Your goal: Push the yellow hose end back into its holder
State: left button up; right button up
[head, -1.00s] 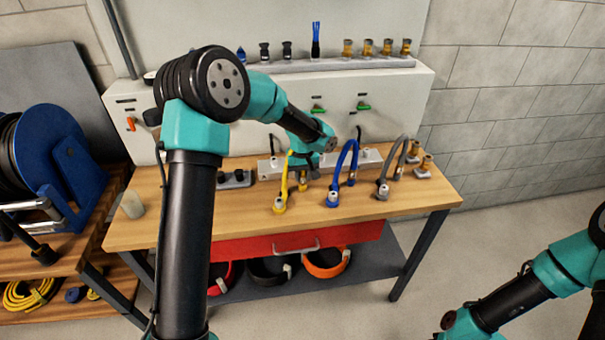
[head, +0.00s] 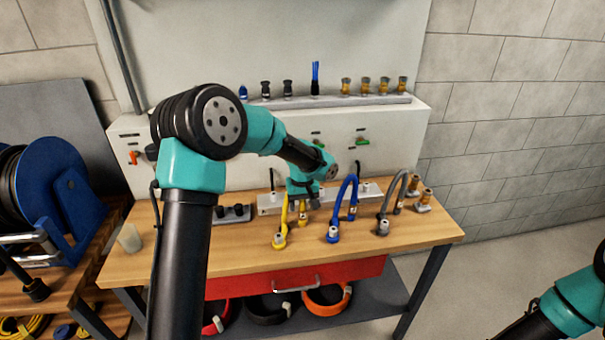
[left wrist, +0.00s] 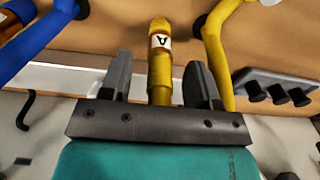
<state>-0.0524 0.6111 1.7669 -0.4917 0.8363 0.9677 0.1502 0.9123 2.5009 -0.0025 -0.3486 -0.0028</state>
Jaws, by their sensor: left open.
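The yellow hose (head: 284,212) arches up from its foot (head: 279,239) near the front of the wooden bench, and its top is partly hidden by my left gripper (head: 303,203). My left gripper (left wrist: 158,70) is open, with one finger on each side of the hose end and visible gaps between. A pale rail (head: 268,203) lies behind the hoses; I cannot tell which part is the yellow holder. My right gripper is out of view.
A blue hose (head: 346,192) and a grey hose (head: 396,190) stand to the right of the yellow one. A dark block with black plugs (head: 232,212) sits to the left, and a pale cup (head: 130,238) at the left edge. The front bench strip is mostly clear.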

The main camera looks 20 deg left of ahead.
pick_arm(q)
notch_tip(320, 180, up, 15)
dwell(0.4)
jog(key=shift+s+d+f, duration=0.1)
jog(key=shift+d, duration=0.05)
